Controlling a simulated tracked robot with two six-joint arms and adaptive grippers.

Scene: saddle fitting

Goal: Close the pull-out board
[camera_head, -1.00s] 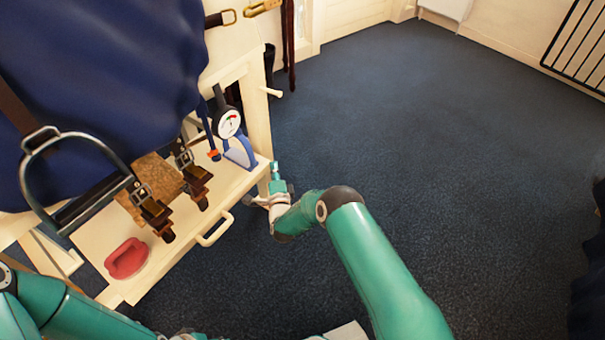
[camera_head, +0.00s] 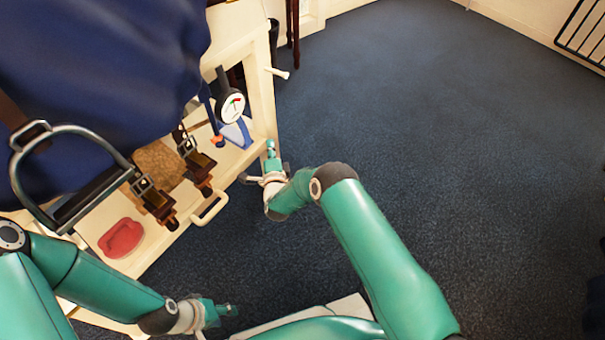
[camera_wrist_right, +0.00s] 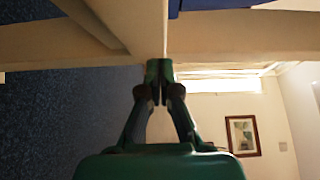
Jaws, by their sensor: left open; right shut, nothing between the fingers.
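The cream pull-out board (camera_head: 173,243) shows at the left of the head view, sticking out below the blue-covered stand. Its handle (camera_head: 209,208) is on the front edge. My right gripper (camera_head: 271,147) is shut and empty beside the board's far right corner. In the right wrist view its shut fingertips (camera_wrist_right: 159,72) are close against a cream wooden member; contact cannot be told for sure. My left gripper (camera_head: 224,311) is open at the bottom of the head view, apart from the board and in front of it.
A red oval object (camera_head: 121,238) and a dial gauge with a blue base (camera_head: 233,108) are at the board. A peg (camera_head: 278,73) juts from the stand. The dark floor (camera_head: 430,150) to the right is clear.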

